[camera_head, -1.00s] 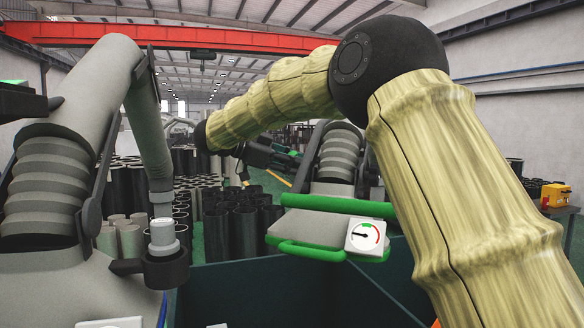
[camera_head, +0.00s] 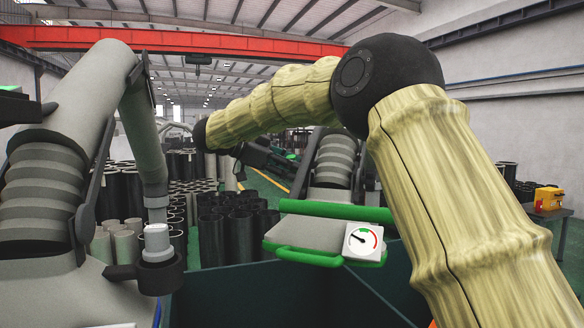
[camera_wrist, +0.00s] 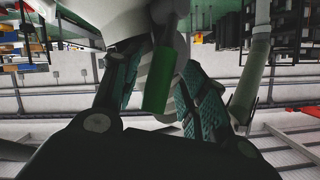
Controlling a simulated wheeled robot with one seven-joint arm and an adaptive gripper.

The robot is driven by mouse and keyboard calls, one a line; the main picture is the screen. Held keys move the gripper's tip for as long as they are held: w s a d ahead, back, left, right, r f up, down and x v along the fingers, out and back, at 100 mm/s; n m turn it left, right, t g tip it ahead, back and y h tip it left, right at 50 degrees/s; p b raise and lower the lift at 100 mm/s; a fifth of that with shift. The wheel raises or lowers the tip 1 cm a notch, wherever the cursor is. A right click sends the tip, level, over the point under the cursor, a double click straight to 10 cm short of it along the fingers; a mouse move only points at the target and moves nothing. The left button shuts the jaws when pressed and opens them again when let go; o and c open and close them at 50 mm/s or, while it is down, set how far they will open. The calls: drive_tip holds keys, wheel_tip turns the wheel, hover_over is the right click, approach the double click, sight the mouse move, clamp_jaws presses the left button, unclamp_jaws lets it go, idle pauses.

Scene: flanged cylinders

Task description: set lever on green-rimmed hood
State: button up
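The green-rimmed hood (camera_head: 310,232) is a grey hood with green bars along its edges, in the middle of the head view. A white gauge with a red and green scale (camera_head: 363,243) sits at its right corner. My gripper (camera_head: 262,156) is small and dark in the head view, above and behind the hood's front bar. In the wrist view, my gripper (camera_wrist: 160,75) has its teal-padded fingers spread apart. A green lever-like bar (camera_wrist: 163,85) lies between them, and I cannot tell whether either pad touches it.
Another grey hood arm with a round holder (camera_head: 158,272) stands at the left. Dark teal bin walls (camera_head: 240,295) fill the front. Several black and grey cylinders (camera_head: 235,235) stand behind. A yellow box (camera_head: 549,198) sits on a table at the right.

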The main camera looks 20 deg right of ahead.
drive_tip(key=v, duration=1.2)
drive_tip(key=shift+c, duration=0.3)
